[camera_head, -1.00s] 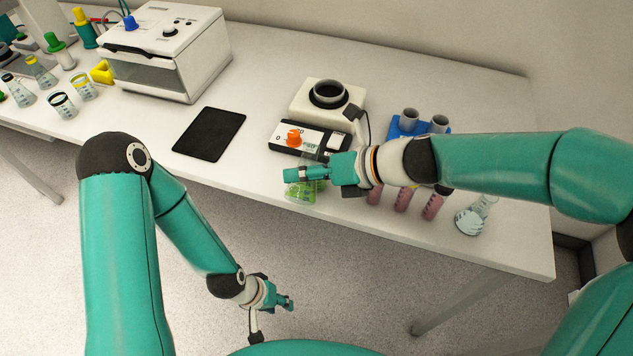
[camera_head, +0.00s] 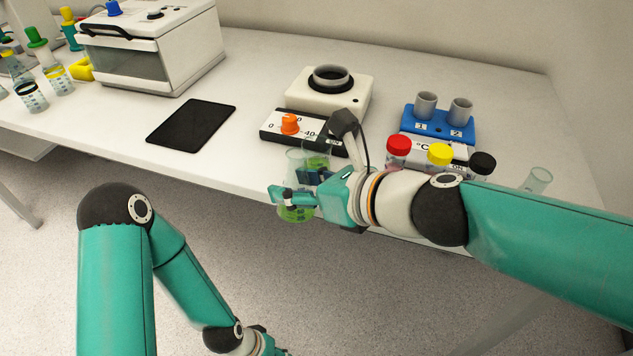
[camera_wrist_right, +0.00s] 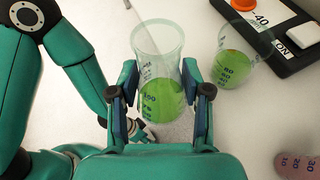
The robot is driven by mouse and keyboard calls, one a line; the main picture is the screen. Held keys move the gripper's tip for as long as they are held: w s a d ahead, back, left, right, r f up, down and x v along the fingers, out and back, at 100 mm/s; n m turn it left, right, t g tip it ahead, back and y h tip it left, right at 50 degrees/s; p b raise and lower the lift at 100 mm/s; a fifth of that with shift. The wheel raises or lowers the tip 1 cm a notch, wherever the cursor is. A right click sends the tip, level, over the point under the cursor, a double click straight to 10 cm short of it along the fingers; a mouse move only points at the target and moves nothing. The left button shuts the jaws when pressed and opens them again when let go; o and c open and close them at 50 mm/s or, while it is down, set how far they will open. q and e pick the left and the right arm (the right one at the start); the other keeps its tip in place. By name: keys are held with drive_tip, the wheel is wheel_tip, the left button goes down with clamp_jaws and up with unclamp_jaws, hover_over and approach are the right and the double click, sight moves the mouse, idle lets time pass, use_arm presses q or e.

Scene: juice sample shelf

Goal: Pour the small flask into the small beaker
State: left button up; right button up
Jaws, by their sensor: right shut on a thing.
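My right gripper (camera_head: 296,186) is shut on a clear glass vessel with green liquid, which I take to be the small flask (camera_head: 296,213). It holds it near the table's front edge, about upright. In the right wrist view the flask (camera_wrist_right: 162,98) stands between the fingers (camera_wrist_right: 162,92), green liquid in its lower part. A second glass, likely the small beaker (camera_head: 318,150), stands just behind it, partly hidden. In the right wrist view the beaker (camera_wrist_right: 236,66) also holds green liquid and is apart from the flask. My left gripper (camera_head: 268,346) is low, partly cut off by the picture's bottom edge.
A white stirrer with an orange knob (camera_head: 290,124) is close behind the beaker. A blue tube block (camera_head: 438,123) and capped tubes, red (camera_head: 398,145), yellow (camera_head: 440,154) and black, are right. A black tablet (camera_head: 192,123) lies left. The front table between is clear.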

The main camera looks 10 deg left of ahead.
drive_tip(key=shift+s+f, duration=0.1)
drive_tip(key=shift+f, duration=0.05)
drive_tip(key=n+t+b, duration=0.1)
drive_tip(key=b, duration=0.2)
drive_tip(key=shift+s+a+f+b, duration=0.1)
drive_tip(key=shift+s+f+b, duration=0.2)
drive_tip(key=shift+s+f, duration=0.1)
drive_tip(key=shift+w+r+p, duration=0.15)
drive_tip(key=shift+r+p, duration=0.25)
drive_tip(key=shift+p, duration=0.05)
drive_tip(key=shift+s+r+p, duration=0.4)
drive_tip(key=shift+p, duration=0.05)
use_arm(q)
drive_tip(key=shift+f+p, duration=0.45)
drive_tip(key=shift+p, duration=0.6)
use_arm(e)
drive_tip(key=s+r, duration=0.2)
drive_tip(key=s, duration=0.1)
drive_tip(key=shift+a, duration=0.4)
